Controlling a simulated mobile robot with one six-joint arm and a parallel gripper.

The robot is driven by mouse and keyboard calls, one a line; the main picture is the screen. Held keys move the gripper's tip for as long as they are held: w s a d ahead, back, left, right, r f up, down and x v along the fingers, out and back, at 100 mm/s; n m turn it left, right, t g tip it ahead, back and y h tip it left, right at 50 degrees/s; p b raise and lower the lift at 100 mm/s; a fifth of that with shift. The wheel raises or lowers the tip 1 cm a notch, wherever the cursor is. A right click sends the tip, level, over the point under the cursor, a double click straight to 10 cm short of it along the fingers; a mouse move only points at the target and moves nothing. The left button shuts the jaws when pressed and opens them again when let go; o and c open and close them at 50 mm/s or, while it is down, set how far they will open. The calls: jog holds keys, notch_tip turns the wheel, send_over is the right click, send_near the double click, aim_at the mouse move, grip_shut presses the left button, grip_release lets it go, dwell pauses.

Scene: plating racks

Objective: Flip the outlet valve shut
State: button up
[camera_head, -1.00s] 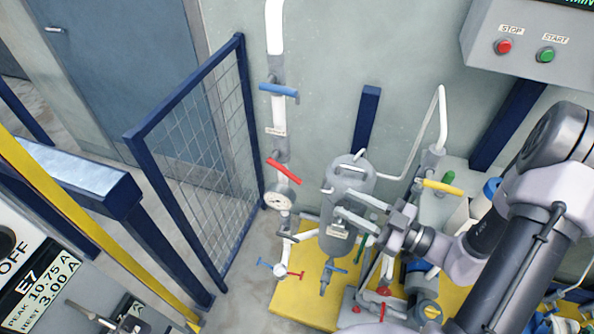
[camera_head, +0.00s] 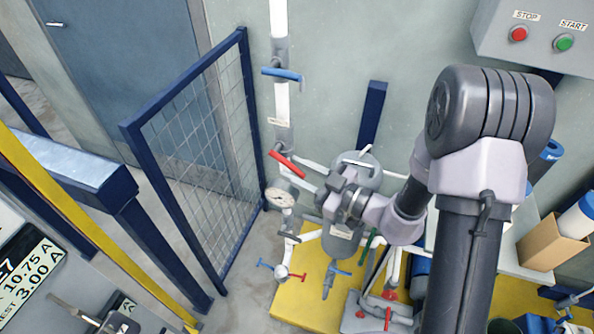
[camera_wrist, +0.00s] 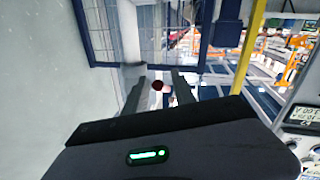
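My gripper (camera_head: 328,188) is in front of the grey tank (camera_head: 372,176), pointing left towards the vertical pipe. A red lever (camera_head: 287,163) slants down to the right on that pipe, just left of my fingers. A blue lever (camera_head: 282,74) lies across the pipe higher up. The labels are too small to read, so I cannot tell which valve is the outlet. In the wrist view my gripper (camera_wrist: 157,92) has its fingers apart. A dark red round end (camera_wrist: 157,85) shows between them; it looks like the red lever's end, and I cannot tell whether they touch.
A pressure gauge (camera_head: 279,197) sits below the red lever. Small blue (camera_head: 341,271) and red (camera_head: 297,275) handles are lower down, above a yellow base (camera_head: 306,305). A blue mesh gate (camera_head: 196,150) stands to the left. Red and green buttons (camera_head: 541,36) are at upper right.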

grip_shut()
dwell(1.2)
